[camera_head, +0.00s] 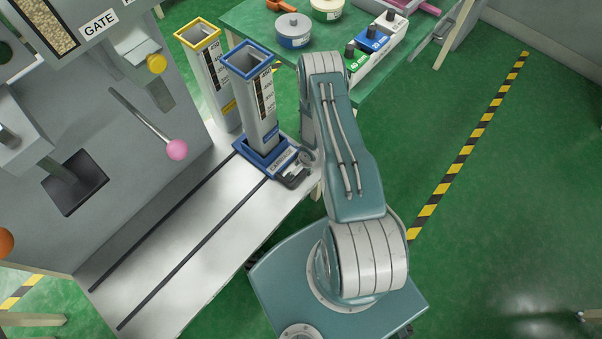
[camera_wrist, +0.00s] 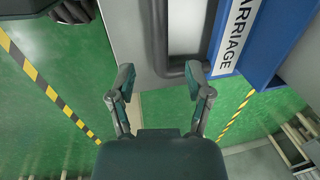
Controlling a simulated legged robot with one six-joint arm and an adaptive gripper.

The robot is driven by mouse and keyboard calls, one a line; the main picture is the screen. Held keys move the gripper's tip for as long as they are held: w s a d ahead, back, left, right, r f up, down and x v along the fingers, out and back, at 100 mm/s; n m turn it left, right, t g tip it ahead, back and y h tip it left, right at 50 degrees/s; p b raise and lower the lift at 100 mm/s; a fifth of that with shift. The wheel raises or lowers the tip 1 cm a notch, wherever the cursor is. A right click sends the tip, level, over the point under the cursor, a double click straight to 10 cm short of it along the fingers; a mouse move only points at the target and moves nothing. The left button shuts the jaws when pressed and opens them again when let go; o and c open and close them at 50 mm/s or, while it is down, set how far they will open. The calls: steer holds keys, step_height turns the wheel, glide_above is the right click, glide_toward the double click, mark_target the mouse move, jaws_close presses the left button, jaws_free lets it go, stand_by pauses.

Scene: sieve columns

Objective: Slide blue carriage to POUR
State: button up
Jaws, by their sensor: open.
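The blue carriage (camera_head: 257,158) sits at the far right end of the two dark rails on the grey bench, with a tall blue-rimmed column (camera_head: 255,100) upright in it. The carriage also shows in the wrist view (camera_wrist: 275,35), with its white CARRIAGE label. A dark bar handle (camera_wrist: 176,73) sticks out from the carriage. My gripper (camera_wrist: 160,78) is open. Its fingertips are near the handle, whose bar reaches towards the gap between them; I cannot tell whether they touch. No POUR mark is readable.
The rails (camera_head: 190,255) run clear to the lower left along the bench. A pink-knobbed lever (camera_head: 177,149) juts out over the bench from the GATE machine (camera_head: 100,120). A yellow-rimmed column (camera_head: 207,70) stands behind the carriage. A green table (camera_head: 245,17) holds several items.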

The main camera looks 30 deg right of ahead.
mark_target(301, 174)
steer(key=f, duration=0.4)
steer(key=w+f, duration=0.1)
steer(key=f, duration=0.1)
steer(key=shift+a+f, duration=0.15)
steer(key=shift+a, duration=0.1)
jaws_close()
